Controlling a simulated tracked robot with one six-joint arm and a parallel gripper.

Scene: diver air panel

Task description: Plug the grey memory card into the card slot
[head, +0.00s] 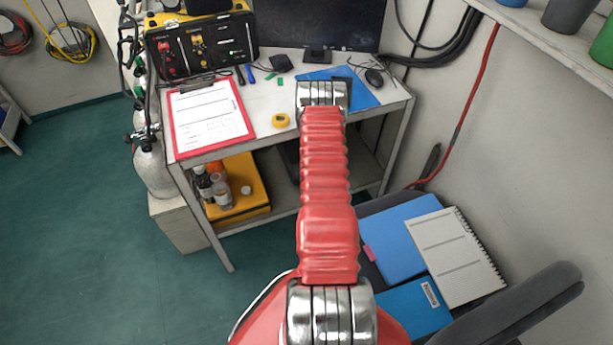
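I cannot make out the grey memory card in the head view. No card slot can be told for sure; the yellow-and-black air panel (203,47) at the back left of the table has knobs, fittings and a green light, too small to read in detail. A small black box (281,63) lies on the table right of the panel. My red arm reaches up the middle of the picture to a silver joint over the table. My gripper is not in view, and the arm hides part of the table and the blue mat (362,97).
The table (262,100) holds a red clipboard (208,114), a yellow tape measure (280,121), small green pieces (281,81), a mouse (374,78) and a monitor (335,22). Gas cylinders (153,168) stand at the left. Folders (395,235) and a notebook (455,255) lie on a chair at right.

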